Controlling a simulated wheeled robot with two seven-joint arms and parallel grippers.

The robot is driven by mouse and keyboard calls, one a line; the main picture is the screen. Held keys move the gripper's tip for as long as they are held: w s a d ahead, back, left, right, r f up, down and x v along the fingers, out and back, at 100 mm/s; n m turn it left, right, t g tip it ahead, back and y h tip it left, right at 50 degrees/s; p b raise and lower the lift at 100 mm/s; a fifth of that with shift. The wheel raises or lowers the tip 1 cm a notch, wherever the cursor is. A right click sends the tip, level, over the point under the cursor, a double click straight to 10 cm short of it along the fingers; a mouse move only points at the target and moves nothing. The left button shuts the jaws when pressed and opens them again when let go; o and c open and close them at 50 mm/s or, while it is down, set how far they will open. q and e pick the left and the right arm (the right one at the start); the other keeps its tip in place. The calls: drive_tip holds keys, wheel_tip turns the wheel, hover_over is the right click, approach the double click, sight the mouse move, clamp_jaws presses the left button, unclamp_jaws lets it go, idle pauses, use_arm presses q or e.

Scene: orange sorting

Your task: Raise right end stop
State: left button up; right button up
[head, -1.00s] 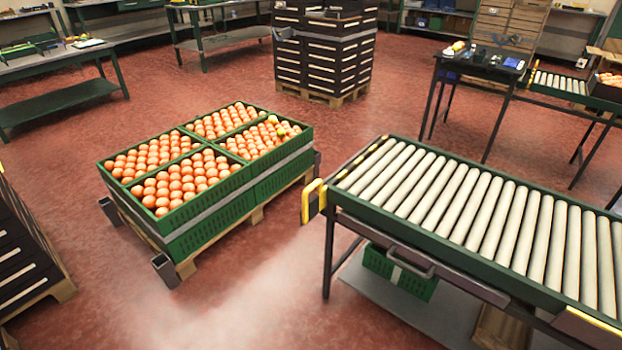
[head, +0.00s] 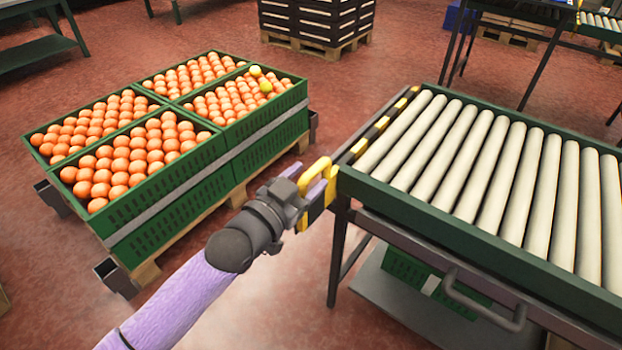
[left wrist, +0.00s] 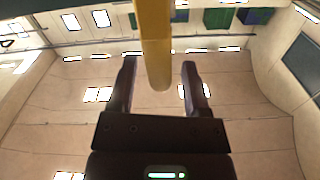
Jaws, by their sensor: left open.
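The end stop (head: 383,124) is a yellow and black striped bar along the left end of the roller conveyor. It lies low, about level with the rollers. Its yellow handle (head: 314,170) sticks out at the near left corner. My left gripper (head: 319,184) is at this handle and partly hides it. In the left wrist view the yellow handle (left wrist: 154,30) runs between the two open fingers of the gripper (left wrist: 159,64), with a gap on each side. My right gripper is not in view.
The roller conveyor (head: 340,185) is empty and stands on dark legs above a grey lower shelf (head: 405,310). A pallet with green crates (head: 180,205) of oranges stands to the left. A narrow floor gap separates them. Dark stacked crates (head: 316,22) stand at the back.

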use_arm(q)
drive_tip(key=shift+b+x, duration=0.3)
drive_tip(key=shift+x, duration=0.6)
drive_tip(key=shift+w, duration=0.1)
clamp_jaws()
idle(0.7)
